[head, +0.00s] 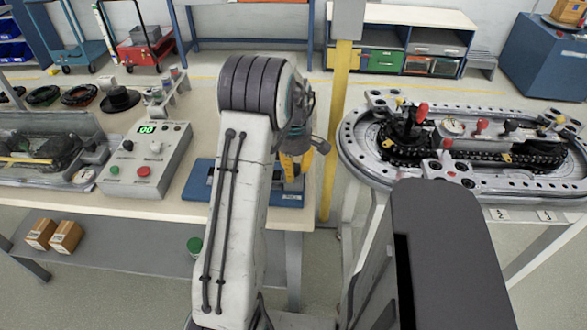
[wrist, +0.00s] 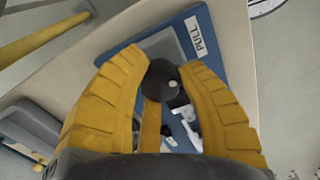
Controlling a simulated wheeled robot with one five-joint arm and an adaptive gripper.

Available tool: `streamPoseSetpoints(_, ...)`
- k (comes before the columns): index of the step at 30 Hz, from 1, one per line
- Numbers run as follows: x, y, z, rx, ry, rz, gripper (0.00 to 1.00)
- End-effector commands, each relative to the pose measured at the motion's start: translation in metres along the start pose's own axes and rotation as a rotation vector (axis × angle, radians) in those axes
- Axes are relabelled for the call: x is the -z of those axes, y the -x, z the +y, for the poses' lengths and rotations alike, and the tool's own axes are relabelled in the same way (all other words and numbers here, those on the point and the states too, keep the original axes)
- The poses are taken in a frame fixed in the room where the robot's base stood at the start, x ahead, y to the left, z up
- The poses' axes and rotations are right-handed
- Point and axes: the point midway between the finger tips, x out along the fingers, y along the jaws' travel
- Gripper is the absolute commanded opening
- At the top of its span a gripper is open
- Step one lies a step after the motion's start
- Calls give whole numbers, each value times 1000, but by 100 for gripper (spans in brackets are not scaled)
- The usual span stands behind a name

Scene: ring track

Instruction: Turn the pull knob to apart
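The pull knob (wrist: 164,78) is a dark round knob with a pale spot on top. It stands over a blue plate (wrist: 226,70) with a white label reading PULL. In the wrist view my gripper (wrist: 165,74) has its two yellow fingers on either side of the knob. The fingertips appear to touch it from both sides. In the head view my gripper (head: 293,165) points down at the blue plate (head: 197,184) on the table's right end; my arm and gripper hide the knob there.
A grey control box (head: 145,160) with a green display stands left on the table. A metal ring track (head: 356,165) with a chain and several levers stands on a separate table to the right. A yellow post (head: 336,130) rises between the tables.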

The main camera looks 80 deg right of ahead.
Motion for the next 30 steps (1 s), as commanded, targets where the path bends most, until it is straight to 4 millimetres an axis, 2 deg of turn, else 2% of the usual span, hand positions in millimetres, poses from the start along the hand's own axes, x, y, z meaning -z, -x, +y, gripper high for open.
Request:
streamPoseSetpoints(1,0,-3,-2,10,-1,-1,39)
streamPoseSetpoints(9,0,-1,-1,4,-1,0,61)
streamPoseSetpoints(19,0,4,0,-1,-1,0,61)
streamPoseSetpoints(23,0,18,1,-3,-1,0,61)
streamPoseSetpoints(30,0,59,1,-3,-1,0,61)
